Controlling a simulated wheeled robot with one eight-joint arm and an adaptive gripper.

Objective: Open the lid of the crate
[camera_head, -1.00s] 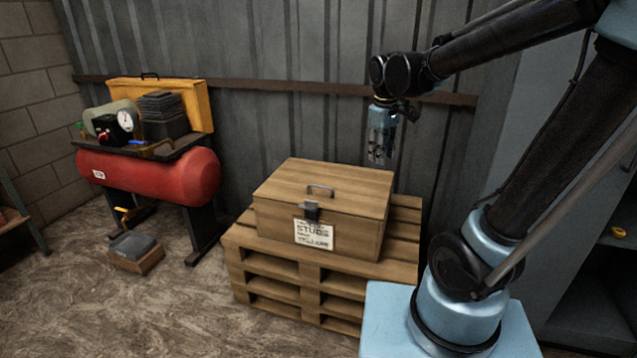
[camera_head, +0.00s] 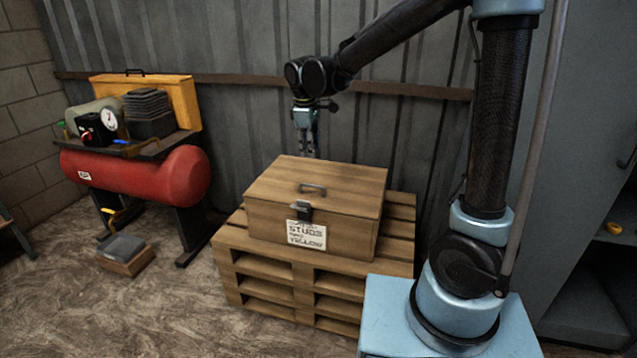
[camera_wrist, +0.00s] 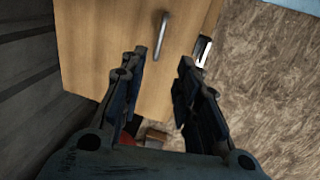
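The wooden crate (camera_head: 262,217) stands on stacked pallets with its lid (camera_head: 335,179) shut. A grey handle (camera_head: 312,188) is on the lid, and a dark latch (camera_head: 304,211) sits at the front above a white label (camera_head: 306,235). My gripper (camera_head: 308,152) points down above the back edge of the lid, apart from the crate. In the wrist view, my gripper (camera_wrist: 158,92) has its two fingers spread with nothing between them. The lid (camera_wrist: 100,45) and its handle (camera_wrist: 162,35) show beyond the fingers, with the latch (camera_wrist: 202,50) to the right.
The pallets (camera_head: 290,290) carry the crate. A red compressor (camera_head: 135,172) with a yellow case (camera_head: 165,95) stands at left, and a small box (camera_head: 125,255) lies on the floor. A corrugated wall (camera_head: 235,110) is close behind the crate. Floor in front is clear.

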